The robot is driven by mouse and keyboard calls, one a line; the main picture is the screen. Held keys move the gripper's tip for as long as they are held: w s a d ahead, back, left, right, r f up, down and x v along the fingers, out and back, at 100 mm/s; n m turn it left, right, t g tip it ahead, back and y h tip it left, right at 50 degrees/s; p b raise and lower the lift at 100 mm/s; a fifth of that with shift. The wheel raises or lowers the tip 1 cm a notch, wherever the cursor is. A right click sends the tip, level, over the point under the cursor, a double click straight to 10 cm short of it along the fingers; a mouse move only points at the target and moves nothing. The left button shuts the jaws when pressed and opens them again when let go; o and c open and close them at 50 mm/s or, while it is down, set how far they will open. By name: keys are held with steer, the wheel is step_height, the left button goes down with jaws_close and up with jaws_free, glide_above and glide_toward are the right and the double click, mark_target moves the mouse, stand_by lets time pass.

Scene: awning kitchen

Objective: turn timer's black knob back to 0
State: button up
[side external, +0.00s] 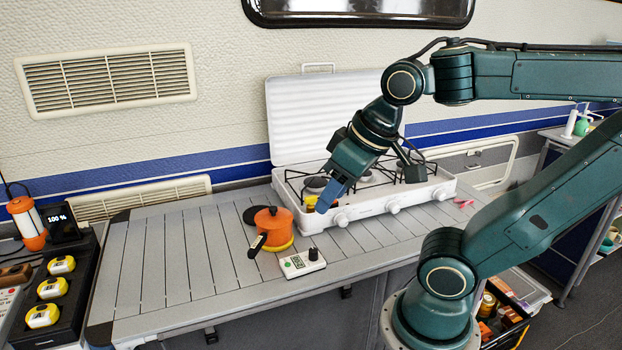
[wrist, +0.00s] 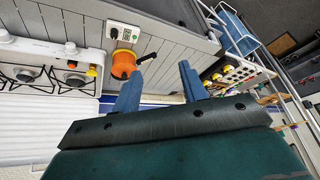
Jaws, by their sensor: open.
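The timer (side external: 302,264) is a small white box with a greenish display and a black knob (side external: 313,253) at its right end. It lies on the slatted table near the front edge, in front of the stove. In the wrist view the timer (wrist: 125,36) is near the top, with its knob (wrist: 114,33) at the left end. The knob's exact setting is too small to read. My gripper (side external: 325,201) is in the air by the stove's left end, up and behind the timer. Its two blue fingers show apart and empty in the wrist view (wrist: 158,77).
An orange pot (side external: 273,226) with a black handle stands left of the timer, close to it. The white stove (side external: 372,208) with its lid up is behind. A black tray (side external: 62,290) with yellow-and-white items is at the far left. The table's left part is clear.

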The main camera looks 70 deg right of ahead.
steer(key=w+d+f+m+g, duration=0.3)
steer(key=w+d+f+m, duration=0.1)
steer(key=w+d+m, duration=0.4)
steer(key=m+g, duration=0.2)
steer(key=m, duration=0.8)
glide_above(313, 249)
step_height(313, 249, down, 8)
steer(key=shift+f, duration=6.8)
jaws_close()
